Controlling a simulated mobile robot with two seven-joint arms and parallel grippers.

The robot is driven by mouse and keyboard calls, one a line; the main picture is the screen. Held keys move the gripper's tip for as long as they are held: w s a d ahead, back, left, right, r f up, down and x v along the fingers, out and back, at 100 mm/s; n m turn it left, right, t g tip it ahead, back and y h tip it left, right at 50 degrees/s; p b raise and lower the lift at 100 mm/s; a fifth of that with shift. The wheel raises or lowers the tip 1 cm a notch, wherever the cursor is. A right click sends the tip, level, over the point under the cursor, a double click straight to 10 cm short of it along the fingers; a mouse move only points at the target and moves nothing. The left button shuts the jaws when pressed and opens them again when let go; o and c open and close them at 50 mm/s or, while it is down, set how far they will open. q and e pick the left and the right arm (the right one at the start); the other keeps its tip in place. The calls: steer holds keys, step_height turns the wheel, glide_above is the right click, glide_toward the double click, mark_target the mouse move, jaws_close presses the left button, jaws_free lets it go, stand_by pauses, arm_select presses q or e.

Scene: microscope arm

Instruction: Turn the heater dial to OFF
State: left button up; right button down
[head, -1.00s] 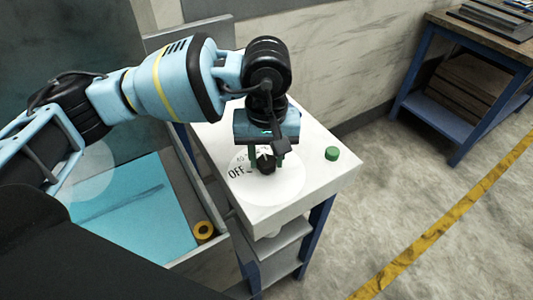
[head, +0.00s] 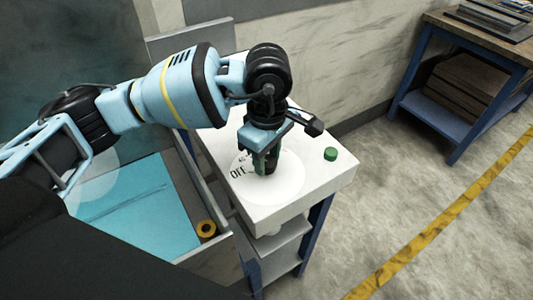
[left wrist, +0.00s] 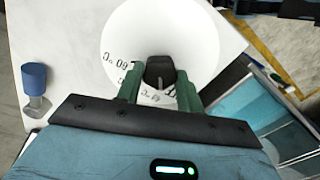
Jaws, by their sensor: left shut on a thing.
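The heater dial is a round white disc (head: 285,187) with printed marks on top of a white cabinet. Its OFF label (head: 238,172) shows on the left side of the disc. My left gripper (head: 266,168) points down at the disc's middle and is shut on the black dial knob. In the left wrist view, the knob (left wrist: 160,72) stands between the two green fingers, and numbers such as 60 show on the disc (left wrist: 200,35). The gripper hides much of the knob in the head view, and I cannot tell which mark it points to. My right gripper is not in view.
A blue-capped clear container (left wrist: 35,82) shows in the left wrist view. A blue-framed workbench (head: 440,112) stands far right.

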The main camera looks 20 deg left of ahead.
mark_target(267, 161)
arm_select(q)
steer(key=n+p, duration=0.1)
steer(key=n, duration=0.2)
steer(key=shift+r, duration=0.2)
steer(key=shift+n, duration=0.9)
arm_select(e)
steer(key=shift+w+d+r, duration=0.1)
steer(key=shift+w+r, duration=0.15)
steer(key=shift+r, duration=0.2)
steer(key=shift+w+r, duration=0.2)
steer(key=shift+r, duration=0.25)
arm_select(q)
steer(key=shift+f+p, duration=0.1)
steer(key=shift+p, duration=0.2)
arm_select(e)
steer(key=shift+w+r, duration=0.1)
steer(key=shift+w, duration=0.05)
arm_select(q)
steer(key=o, duration=1)
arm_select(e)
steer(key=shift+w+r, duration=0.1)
arm_select(q)
step_height(267, 161, up, 8)
steer(key=shift+f, duration=0.25)
steer(key=shift+r, duration=0.15)
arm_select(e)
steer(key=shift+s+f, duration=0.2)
